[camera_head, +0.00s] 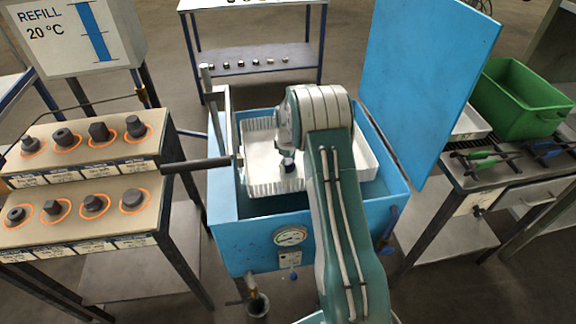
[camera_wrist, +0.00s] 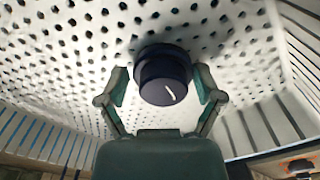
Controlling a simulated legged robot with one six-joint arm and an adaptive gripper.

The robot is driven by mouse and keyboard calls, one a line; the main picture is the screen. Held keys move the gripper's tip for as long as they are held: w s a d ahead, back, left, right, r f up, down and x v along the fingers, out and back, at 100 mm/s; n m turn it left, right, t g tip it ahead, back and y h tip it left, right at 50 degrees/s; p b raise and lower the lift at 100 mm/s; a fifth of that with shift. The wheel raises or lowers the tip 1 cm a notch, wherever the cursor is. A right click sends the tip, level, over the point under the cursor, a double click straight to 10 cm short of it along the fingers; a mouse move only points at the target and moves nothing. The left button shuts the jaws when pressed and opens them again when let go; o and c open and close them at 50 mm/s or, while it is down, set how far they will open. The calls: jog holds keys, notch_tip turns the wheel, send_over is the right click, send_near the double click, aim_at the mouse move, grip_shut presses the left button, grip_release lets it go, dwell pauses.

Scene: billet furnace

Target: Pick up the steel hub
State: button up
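A dark round stepped piece, which looks like the steel hub (camera_wrist: 165,82), sits in the white perforated basket (camera_wrist: 60,45). It has a pale mark on its near face and a wider dark rim behind. My gripper (camera_wrist: 163,88) is open, with one green finger on each side of the hub. A gap shows at the left finger; the right finger is close, and I cannot tell whether it touches. In the head view the basket (camera_head: 262,185) is inside the blue tank (camera_head: 250,238), and my arm hides most of my gripper and the hub.
The tank's raised blue lid (camera_head: 425,75) stands right of my arm. A lever handle (camera_head: 195,165) projects at the left. A stepped rack (camera_head: 75,175) holds several dark parts in orange rings. A green bin (camera_head: 520,100) stands on the right table. The basket walls surround my gripper.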

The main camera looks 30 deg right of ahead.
aim_at(287, 160)
jog(key=c, duration=0.6)
jog(key=shift+o, duration=0.2)
jog(key=shift+a, duration=0.15)
jog(key=shift+r, duration=0.1)
jog(key=shift+r, duration=0.25)
notch_tip(287, 160, up, 2)
jog(key=shift+r, duration=0.25)
jog(key=s+d+r, duration=0.2)
jog(key=s+r, duration=0.1)
jog(key=s, duration=0.1)
jog(key=s+d+r, duration=0.2)
jog(key=s+r, duration=0.1)
jog(key=s, duration=0.1)
jog(key=s+d+r, duration=0.2)
jog(key=s+r, duration=0.2)
jog(key=shift+s+d, duration=0.15)
jog(key=shift+d, duration=0.25)
